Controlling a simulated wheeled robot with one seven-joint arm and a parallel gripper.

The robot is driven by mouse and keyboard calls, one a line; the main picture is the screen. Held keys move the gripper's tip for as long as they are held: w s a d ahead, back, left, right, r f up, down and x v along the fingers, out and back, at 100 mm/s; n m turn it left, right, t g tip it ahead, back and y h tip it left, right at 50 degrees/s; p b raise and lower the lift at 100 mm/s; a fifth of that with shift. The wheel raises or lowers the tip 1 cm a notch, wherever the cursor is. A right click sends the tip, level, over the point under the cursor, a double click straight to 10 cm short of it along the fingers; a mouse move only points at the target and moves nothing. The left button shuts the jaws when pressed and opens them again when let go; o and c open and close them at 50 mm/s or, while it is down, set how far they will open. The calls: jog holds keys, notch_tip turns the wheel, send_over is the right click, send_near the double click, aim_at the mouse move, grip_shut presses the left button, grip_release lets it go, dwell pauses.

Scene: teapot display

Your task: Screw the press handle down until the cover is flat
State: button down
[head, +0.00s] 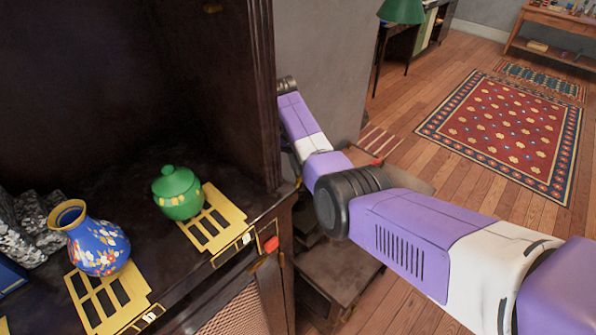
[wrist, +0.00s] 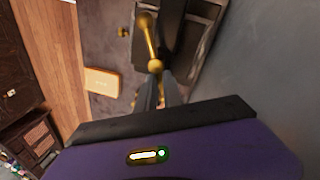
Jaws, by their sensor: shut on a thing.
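The press handle (wrist: 150,38) is a brass bar with round ball ends, seen in the upper middle of the wrist view. A dark press (wrist: 205,30) with a pale-edged frame shows beside and below it. My gripper (wrist: 160,88) reaches up to the near ball end of the handle and is shut on it. Its fingers are small and partly hidden here. In the head view my purple and white arm reaches behind the dark cabinet's edge, and my gripper and the handle are hidden. I cannot tell how flat the cover lies.
The dark cabinet (head: 262,100) holds a green lidded pot (head: 178,193) and a blue flowered vase (head: 97,240) near brass grates. A grey wall (wrist: 265,75) stands close on the right in the wrist view. A tan box (wrist: 102,82) lies to the left. A red rug (head: 510,130) covers open floor.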

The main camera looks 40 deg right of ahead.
jog(key=m, duration=0.2)
jog(key=s+m+y+b, duration=0.1)
jog(key=m, duration=0.2)
jog(key=shift+f, duration=0.1)
jog(key=m, duration=0.4)
jog(key=m+y, duration=0.1)
jog(key=m, duration=0.1)
jog(key=shift+s+a, duration=0.1)
jog(key=shift+s, duration=0.3)
jog(key=c, duration=1.4)
grip_release()
jog(key=shift+c, duration=0.2)
jog(key=shift+w+d+r, duration=0.1)
jog(key=shift+d+r, duration=0.1)
jog(key=shift+r, duration=0.4)
jog(key=r, duration=0.4)
jog(key=w+r, duration=0.1)
jog(key=r, duration=0.1)
jog(key=shift+d+r, duration=0.25)
jog(key=shift+r, duration=0.1)
